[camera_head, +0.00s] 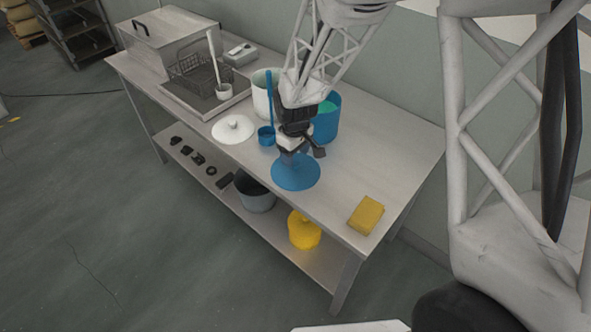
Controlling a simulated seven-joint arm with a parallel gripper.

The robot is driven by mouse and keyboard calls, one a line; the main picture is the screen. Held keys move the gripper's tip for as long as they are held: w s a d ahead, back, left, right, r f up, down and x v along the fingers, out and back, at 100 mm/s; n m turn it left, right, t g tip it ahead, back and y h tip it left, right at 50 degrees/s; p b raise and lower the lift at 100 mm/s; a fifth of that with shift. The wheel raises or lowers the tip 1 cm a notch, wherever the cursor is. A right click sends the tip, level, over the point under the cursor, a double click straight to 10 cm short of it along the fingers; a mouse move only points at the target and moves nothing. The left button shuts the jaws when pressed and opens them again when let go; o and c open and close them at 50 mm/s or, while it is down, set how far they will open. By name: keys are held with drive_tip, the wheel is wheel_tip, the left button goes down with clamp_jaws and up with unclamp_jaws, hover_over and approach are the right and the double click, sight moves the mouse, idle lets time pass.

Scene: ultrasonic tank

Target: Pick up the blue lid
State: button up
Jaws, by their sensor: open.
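The blue lid (296,176) lies flat on the table near its front edge, in the middle right of the view. My gripper (293,156) points down right over the lid's middle, and its fingers are around or just above where the knob sits. The gripper is open. The knob and part of the lid's far side are hidden behind the gripper, so I cannot tell whether the fingers touch it.
Behind the gripper stand a blue pot (326,120) with green contents, a white pot (262,95) and a blue ladle (267,136). A white lid (233,128) lies to the left, a yellow sponge (366,214) to the right. The tabletop (400,150) at far right is clear.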

sight(296, 164)
drive_tip(key=shift+s+f, duration=0.1)
drive_tip(key=shift+f, duration=2.25)
drive_tip(key=shift+c, duration=0.2)
drive_tip(key=c, duration=1)
